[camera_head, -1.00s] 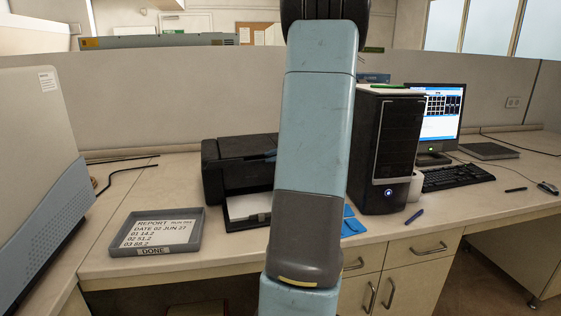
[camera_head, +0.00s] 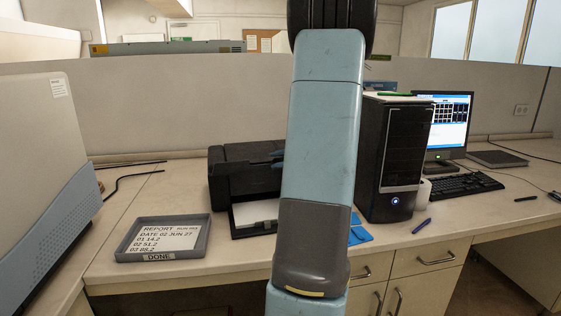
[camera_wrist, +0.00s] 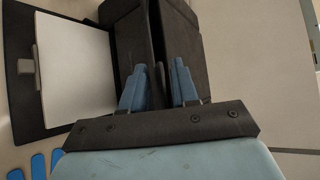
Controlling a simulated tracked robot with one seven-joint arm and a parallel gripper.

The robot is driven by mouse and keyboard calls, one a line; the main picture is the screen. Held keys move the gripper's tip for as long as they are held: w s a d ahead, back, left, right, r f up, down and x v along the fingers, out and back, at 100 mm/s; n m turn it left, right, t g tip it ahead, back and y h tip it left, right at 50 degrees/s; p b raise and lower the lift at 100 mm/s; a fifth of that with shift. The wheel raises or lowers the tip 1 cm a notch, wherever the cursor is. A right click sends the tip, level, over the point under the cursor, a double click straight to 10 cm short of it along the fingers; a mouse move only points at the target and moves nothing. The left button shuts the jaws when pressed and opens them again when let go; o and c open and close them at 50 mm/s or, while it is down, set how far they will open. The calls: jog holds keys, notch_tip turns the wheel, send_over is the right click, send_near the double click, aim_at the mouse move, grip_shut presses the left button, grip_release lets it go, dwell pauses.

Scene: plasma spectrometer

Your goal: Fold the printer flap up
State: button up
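The black printer (camera_head: 232,175) stands on the bench, partly hidden behind my arm. Its front flap (camera_head: 239,232) is folded down flat toward the bench edge, with a white sheet or panel (camera_head: 256,213) on it. The wrist view shows the dark flap (camera_wrist: 22,92) at left, with the white area (camera_wrist: 75,65) and a grey tab. My gripper (camera_wrist: 160,65) has two blue fingers apart, over the dark printer body. A dark printer edge shows between them; I see no firm hold.
A grey DONE tray (camera_head: 126,243) holding a report sheet (camera_head: 172,235) lies left of the printer. A black computer tower (camera_head: 403,150) stands right of my arm. Bench between tray and printer is clear.

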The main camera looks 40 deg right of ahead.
jog(key=v, duration=1.3)
jog(key=shift+s, duration=0.35)
jog(key=shift+d, duration=0.1)
jog(key=w+a+r+n+g+y, duration=0.15)
jog(key=a+n+g, duration=0.6)
jog(key=a, duration=1.75)
jog(key=s+a+n+h, duration=0.5)
jog(key=s+a+n, duration=0.6)
jog(key=a, duration=0.3)
jog(key=shift+s+r, duration=0.25)
jog(key=shift+r, duration=0.15)
